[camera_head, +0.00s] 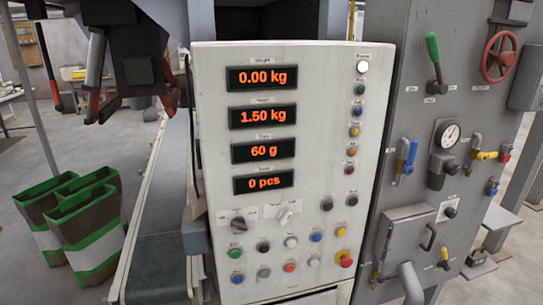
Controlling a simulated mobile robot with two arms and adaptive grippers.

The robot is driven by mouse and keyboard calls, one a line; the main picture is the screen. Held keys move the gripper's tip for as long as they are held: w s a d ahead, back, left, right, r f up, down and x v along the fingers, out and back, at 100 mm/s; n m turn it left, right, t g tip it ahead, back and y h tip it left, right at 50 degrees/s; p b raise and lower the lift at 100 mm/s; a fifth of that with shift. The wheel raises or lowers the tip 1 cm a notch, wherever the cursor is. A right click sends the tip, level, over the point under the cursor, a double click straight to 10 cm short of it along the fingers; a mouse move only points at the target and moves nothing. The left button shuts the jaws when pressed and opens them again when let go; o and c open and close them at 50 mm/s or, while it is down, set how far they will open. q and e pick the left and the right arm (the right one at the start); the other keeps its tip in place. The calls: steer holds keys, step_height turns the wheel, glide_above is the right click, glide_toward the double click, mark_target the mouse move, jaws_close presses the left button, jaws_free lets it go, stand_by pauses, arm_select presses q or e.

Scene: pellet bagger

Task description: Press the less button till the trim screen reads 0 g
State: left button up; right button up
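The control panel (215,130) is a pale, worn cabinet front facing me. Four orange-lit screens are stacked on it. The third, the trim screen (262,150), reads 60 g. The others read 0.00 kg (262,78), 1.50 kg (262,116) and 0 pcs (263,182). Several coloured buttons sit low on the panel, among them a blue one (316,236) and a red one (289,267). More run down its right side, such as a yellow one (354,131). The button labels are too small to read, so I cannot tell which is less.
Two knobs, one dark (238,226) and one pale (285,216), sit below the screens. A red knob on yellow (342,256) is at lower right. A conveyor (160,240) and green-white-brown bags (92,240) are left. A grey cabinet (410,120) with valves stands right.

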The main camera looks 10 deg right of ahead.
stand_by(0.5)
jaws_close()
stand_by(1.2)
